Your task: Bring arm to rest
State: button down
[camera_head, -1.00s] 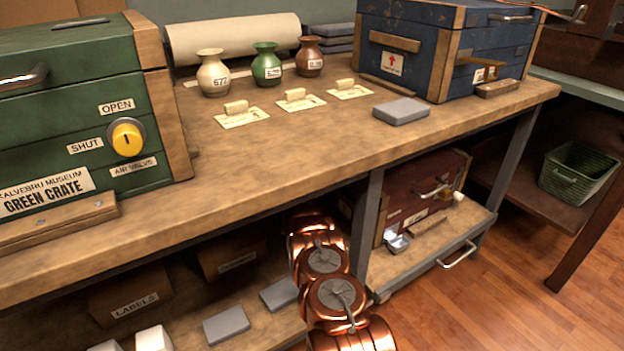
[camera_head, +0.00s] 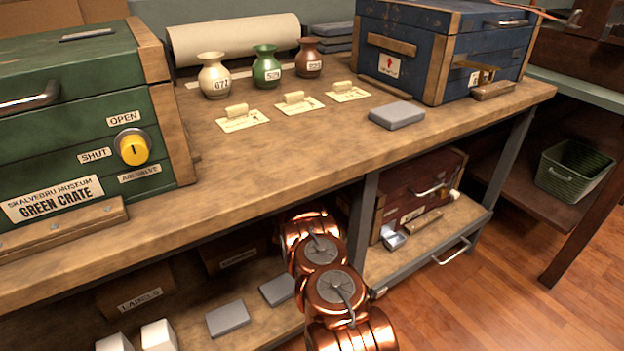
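My copper-coloured arm shows at the bottom middle, with its rounded links in front of the workbench (camera_head: 230,210) and its lower shelf. The upper visible link is near the bench's front edge. My gripper cannot be made out in this view, so its fingers and anything in them are not seen.
On the bench stand a green crate (camera_head: 60,150) with a yellow knob (camera_head: 134,148), three small vases, three tags, a grey block (camera_head: 397,115) and a blue crate (camera_head: 400,55). Below are a red crate (camera_head: 410,205), boxes and grey blocks. A green basket (camera_head: 573,170) stands right. Floor at lower right is clear.

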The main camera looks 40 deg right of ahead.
jog(key=shift+p+v, duration=0.3)
jog(key=shift+v, duration=1.1)
jog(key=shift+s+d+f, duration=0.1)
jog(key=shift+s+d, duration=0.05)
jog(key=shift+d, duration=0.05)
